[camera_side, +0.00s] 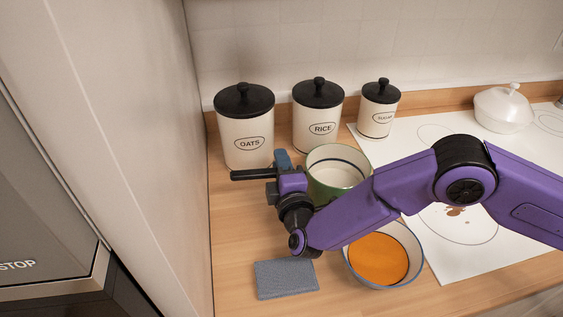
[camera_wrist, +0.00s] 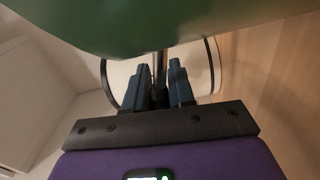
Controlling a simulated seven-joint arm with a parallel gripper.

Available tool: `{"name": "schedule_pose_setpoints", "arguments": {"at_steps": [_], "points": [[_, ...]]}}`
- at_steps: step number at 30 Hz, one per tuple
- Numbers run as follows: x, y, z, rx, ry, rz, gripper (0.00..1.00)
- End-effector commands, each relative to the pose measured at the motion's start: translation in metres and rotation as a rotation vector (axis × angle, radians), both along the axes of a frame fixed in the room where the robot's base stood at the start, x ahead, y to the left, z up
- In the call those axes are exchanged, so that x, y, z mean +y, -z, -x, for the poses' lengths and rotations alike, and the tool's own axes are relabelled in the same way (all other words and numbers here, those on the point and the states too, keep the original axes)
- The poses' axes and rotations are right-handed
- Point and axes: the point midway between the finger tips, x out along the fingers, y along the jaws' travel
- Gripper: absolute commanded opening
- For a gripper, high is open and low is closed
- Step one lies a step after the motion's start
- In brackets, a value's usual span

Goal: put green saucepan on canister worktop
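The green saucepan (camera_side: 352,192) has a pale inside and stands upright in front of the RICE canister. Its dark handle (camera_side: 250,175) points left, in front of the OATS canister. My gripper (camera_side: 283,160) is at the handle. In the wrist view, my gripper's blue fingers (camera_wrist: 161,85) lie close on both sides of the handle (camera_wrist: 160,68) and appear shut on it. The saucepan's green wall (camera_wrist: 160,22) fills the top of that view. My arm hides the saucepan's lower side, so I cannot tell whether it touches the wooden worktop (camera_side: 235,220).
OATS (camera_side: 246,145), RICE (camera_side: 320,128) and SUGAR (camera_side: 378,118) canisters stand along the back. A bowl of orange food (camera_side: 378,260) and a grey cloth (camera_side: 286,278) lie in front. The white hob (camera_side: 450,250), with brown stains, and a lidded white pot (camera_side: 503,110) are right.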

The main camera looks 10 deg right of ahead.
Motion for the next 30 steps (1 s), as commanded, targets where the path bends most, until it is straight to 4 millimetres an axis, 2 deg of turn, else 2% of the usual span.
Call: {"name": "schedule_pose_setpoints", "arguments": {"at_steps": [1, 2, 14, 30], "points": [[0.0, -0.001, 0.0, -0.001, 0.0, -0.001, 0.41], [0.0, -0.001, 0.0, -0.001, 0.0, -0.001, 0.51], [0.0, 0.001, 0.005, 0.003, -0.001, -0.001, 0.51], [-0.001, 0.0, 0.072, 0.001, -0.002, -0.001, 0.51]]}}
